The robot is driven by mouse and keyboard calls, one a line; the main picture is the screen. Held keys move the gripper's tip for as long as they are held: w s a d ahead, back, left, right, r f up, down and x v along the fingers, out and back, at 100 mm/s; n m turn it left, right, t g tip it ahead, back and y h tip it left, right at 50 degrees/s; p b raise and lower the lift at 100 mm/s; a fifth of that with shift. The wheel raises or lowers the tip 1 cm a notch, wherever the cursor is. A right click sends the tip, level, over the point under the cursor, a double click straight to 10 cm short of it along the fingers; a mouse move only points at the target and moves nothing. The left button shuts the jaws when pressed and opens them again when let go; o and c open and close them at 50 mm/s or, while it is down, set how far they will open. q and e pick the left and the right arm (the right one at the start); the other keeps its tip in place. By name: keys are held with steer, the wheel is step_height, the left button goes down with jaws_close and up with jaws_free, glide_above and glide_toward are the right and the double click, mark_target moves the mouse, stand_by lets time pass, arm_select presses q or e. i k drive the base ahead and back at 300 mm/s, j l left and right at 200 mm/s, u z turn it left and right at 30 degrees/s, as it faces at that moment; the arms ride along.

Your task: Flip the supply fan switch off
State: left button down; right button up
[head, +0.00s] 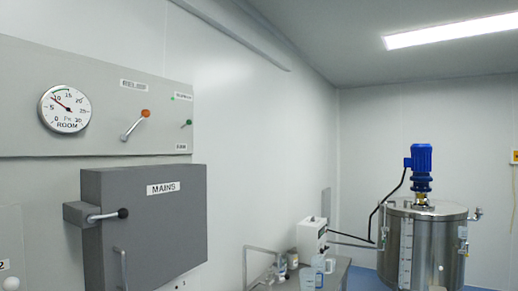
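A grey wall panel (60,80) fills the upper left of the head view. The label writing is too small to read surely, so I cannot tell which lever is the supply fan switch. Neither of my grippers is in view.
A round ROOM gauge (64,110) is on the panel. Below, a grey MAINS box (150,230) with a black-knobbed handle (105,215) sticks out. A bench (357,278) with bottles and a white device (312,237), and a steel tank (425,250) with a blue motor, stand farther right.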

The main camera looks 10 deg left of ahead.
mark_target(189, 122)
steer(key=i, duration=1.8)
